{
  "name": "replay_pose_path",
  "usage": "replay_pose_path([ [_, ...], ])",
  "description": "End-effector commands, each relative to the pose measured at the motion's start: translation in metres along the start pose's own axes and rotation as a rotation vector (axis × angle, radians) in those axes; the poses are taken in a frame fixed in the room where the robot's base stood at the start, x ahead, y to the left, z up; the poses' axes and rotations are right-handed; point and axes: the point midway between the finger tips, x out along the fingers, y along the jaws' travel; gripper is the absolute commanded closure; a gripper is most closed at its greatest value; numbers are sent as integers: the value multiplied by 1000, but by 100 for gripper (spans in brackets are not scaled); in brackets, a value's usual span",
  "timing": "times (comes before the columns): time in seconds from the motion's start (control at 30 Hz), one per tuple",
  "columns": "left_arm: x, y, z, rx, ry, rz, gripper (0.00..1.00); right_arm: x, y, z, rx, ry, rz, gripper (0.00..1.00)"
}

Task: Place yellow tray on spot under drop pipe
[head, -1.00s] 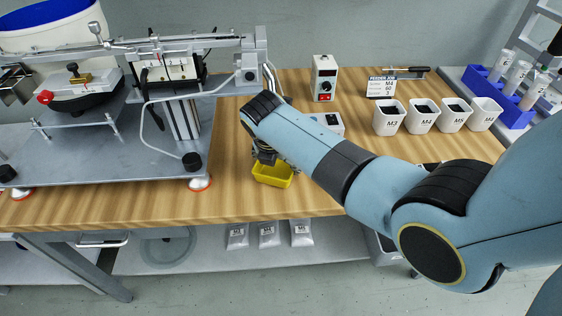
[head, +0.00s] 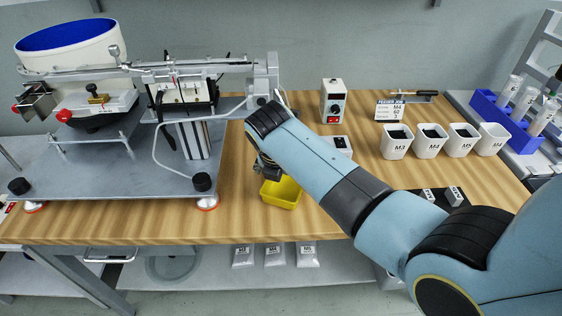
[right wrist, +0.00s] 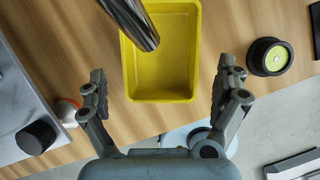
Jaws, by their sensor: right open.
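The yellow tray (head: 281,193) sits on the wooden table near its front edge, right of the feeder machine. It also shows in the right wrist view (right wrist: 160,60), empty where its inside can be seen. A shiny metal tube (right wrist: 132,22), likely the drop pipe, crosses over the tray's upper left part there. My right gripper (right wrist: 160,78) is open, its fingers on either side of the tray's near end with gaps, holding nothing. In the head view my right gripper (head: 267,168) is just above and behind the tray, partly hidden by my arm. My left gripper is out of view.
The feeder machine (head: 120,160) with its grey base stands at the left. White cups (head: 428,141), a small control box (head: 333,101) and a blue rack (head: 500,112) are at the back and right. A black round thing (right wrist: 269,57) is right of the tray in the wrist view.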

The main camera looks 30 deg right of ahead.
Motion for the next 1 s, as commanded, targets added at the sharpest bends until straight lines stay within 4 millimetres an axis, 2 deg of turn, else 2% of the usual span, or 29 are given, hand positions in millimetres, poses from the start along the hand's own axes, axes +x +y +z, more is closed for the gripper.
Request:
replay_pose_path([
  [0.03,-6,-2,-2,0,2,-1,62,-16,1,1,3,0,5,0],
  [0.2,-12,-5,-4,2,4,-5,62,-51,1,0,3,0,3,0],
  [0.4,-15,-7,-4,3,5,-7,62,-74,0,0,1,1,1,0],
  [1.0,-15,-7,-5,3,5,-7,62,-78,0,0,2,1,0,0],
])
